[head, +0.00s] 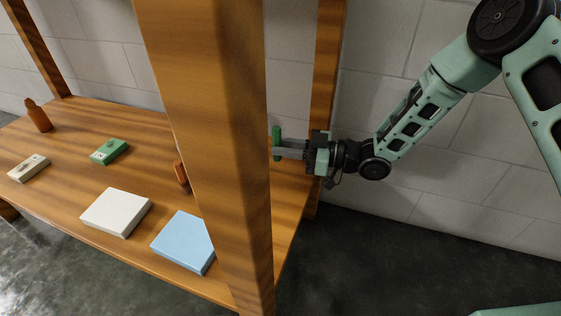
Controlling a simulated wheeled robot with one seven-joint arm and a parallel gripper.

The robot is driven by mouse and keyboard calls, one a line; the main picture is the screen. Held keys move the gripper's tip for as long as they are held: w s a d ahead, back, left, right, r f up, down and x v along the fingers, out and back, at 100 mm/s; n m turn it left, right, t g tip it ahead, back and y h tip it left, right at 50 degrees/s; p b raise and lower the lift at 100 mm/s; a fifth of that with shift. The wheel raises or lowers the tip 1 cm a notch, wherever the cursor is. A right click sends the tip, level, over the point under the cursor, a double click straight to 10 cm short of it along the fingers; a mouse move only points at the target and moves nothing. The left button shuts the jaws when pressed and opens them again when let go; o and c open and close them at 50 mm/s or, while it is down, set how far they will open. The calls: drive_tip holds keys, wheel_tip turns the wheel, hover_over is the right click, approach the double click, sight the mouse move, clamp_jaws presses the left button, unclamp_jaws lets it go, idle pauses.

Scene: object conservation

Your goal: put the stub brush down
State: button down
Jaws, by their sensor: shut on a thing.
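My gripper (283,149) reaches in from the right, behind the thick front wooden post. It is shut on a small upright dark green thing (276,138), which I take to be the stub brush. The post's edge is close to the fingertips in the picture and may hide part of the brush. I cannot tell whether the brush's lower end touches the wooden tabletop (70,197) or is just above it.
The front post (205,110) hides part of the tabletop. A brown bottle (38,117), beige box (29,168), green box (109,151), white box (116,212), blue box (183,242) and partly hidden orange-brown thing (181,174) stand left of my gripper. A rear post (327,75) is close behind.

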sight(280, 159)
drive_tip(key=f+b, duration=0.1)
drive_tip(key=a+f+b, duration=0.1)
drive_tip(key=b, duration=0.1)
drive_tip(key=shift+w+a+f, duration=0.1)
drive_tip(key=shift+a+f, duration=0.05)
drive_tip(key=shift+f, duration=0.2)
drive_tip(key=shift+f+b, duration=0.35)
drive_tip(key=shift+f, duration=0.05)
drive_tip(key=shift+f, duration=0.25)
drive_tip(key=c, duration=1.3)
unclamp_jaws()
